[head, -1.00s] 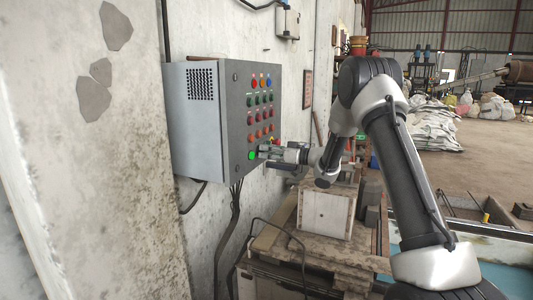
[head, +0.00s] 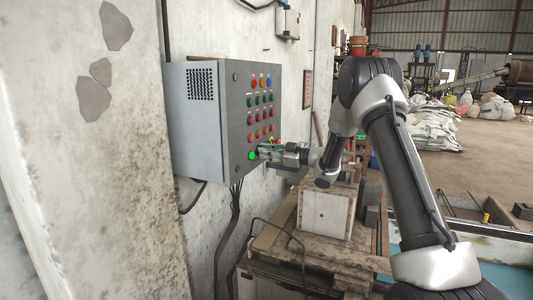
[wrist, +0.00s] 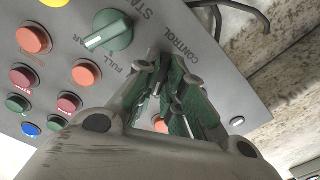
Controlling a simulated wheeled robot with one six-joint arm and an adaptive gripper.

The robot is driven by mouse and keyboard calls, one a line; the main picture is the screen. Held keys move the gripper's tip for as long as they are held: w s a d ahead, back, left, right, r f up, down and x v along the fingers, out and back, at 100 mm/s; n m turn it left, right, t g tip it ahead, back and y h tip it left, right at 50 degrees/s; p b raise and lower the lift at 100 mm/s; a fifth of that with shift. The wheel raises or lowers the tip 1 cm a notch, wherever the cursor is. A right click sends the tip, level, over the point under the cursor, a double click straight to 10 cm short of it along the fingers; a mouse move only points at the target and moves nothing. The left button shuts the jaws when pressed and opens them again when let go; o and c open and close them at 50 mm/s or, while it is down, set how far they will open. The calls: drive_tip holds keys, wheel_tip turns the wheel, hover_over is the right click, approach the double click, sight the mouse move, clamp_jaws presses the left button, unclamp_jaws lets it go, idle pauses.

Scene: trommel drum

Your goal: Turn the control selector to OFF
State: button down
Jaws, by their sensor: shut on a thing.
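The control cabinet (head: 192,125) hangs on the wall at left in the head view, with a bright green round fitting (head: 252,156) low on its door. My gripper (head: 262,152) is at the lower part of the door. In the wrist view my gripper (wrist: 162,64) has its fingertips closed together at the panel (wrist: 215,75), beside the CONTROL label (wrist: 180,42). The control selector itself is hidden by the fingers, so its pointer position cannot be read. A separate green selector (wrist: 108,31) with a pale pointer stands apart to the left, by the FULL label.
Red, orange, green and blue buttons (wrist: 33,39) cover the panel left of my gripper. A cable (head: 234,225) hangs below the cabinet. A cluttered bench with a pale box (head: 325,212) stands below my arm. Open floor lies behind to the right.

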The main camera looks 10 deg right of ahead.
idle(0.4)
drive_tip(key=c, duration=1.5)
unclamp_jaws()
drive_tip(key=shift+d, duration=0.15)
drive_tip(key=v, duration=1.1)
drive_tip(key=shift+s+d, duration=0.25)
drive_tip(key=shift+s, duration=0.05)
